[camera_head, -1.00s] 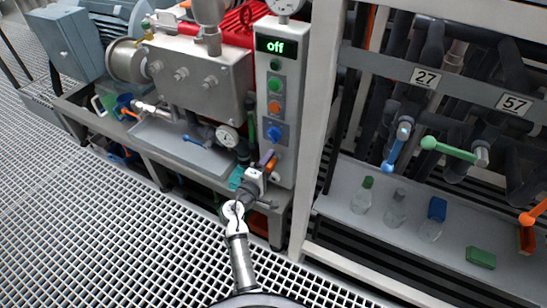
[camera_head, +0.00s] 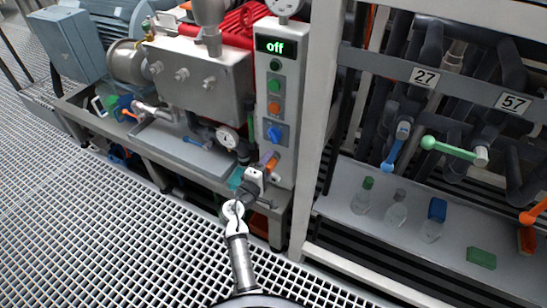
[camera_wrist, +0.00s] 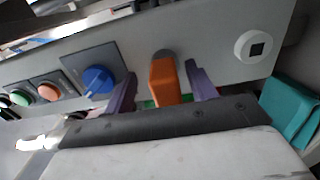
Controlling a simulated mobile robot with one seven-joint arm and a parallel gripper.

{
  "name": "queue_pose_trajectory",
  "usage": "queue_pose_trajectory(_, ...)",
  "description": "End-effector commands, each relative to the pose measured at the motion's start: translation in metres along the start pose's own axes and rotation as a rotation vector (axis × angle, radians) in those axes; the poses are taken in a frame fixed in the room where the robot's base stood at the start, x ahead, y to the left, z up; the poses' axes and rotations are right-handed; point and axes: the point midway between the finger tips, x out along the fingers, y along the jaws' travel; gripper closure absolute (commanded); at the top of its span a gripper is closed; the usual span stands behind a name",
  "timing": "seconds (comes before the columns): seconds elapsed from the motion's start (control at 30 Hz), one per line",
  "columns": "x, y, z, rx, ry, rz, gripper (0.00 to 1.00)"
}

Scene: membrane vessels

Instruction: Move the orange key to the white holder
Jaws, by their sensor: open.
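The orange key (camera_wrist: 163,82) sits in a dark round socket on the grey panel in the wrist view, its handle pointing toward me. My gripper (camera_wrist: 160,70) is open, with one purple finger on each side of the key and a visible gap on both sides. The white holder (camera_wrist: 253,45) is a round white piece with a dark square opening, on the same panel to the right of the key; it looks empty. In the head view my gripper (camera_head: 265,164) is at the lower part of the control panel, and the key (camera_head: 273,163) is partly hidden by it.
A blue knob (camera_wrist: 98,79) and orange and green buttons are left of the key on the panel. In the head view, a white frame post (camera_head: 318,120) stands close right of the panel.

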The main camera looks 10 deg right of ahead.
Motion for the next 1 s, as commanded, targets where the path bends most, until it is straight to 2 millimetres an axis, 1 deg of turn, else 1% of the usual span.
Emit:
queue_pose_trajectory(0.03,-0.0005,-0.0077,0.0005,-0.003,0.0,-0.004,0.44)
queue_pose_trajectory(0.1,-0.0005,-0.0084,0.0005,-0.003,0.0,-0.004,0.44)
queue_pose_trajectory(0.13,-0.0006,-0.0087,0.0006,-0.003,0.0,-0.004,0.46)
queue_pose_trajectory(0.53,-0.001,-0.0106,0.001,-0.005,0.0,-0.002,0.99)
queue_pose_trajectory(0.57,-0.0011,-0.0105,0.0011,-0.005,0.0,-0.001,1.0)
queue_pose_trajectory(0.83,-0.0019,-0.0081,0.0011,-0.003,0.002,0.004,1.0)
queue_pose_trajectory(1.0,-0.008,-0.0091,0.0005,-0.004,0.004,0.003,1.0)
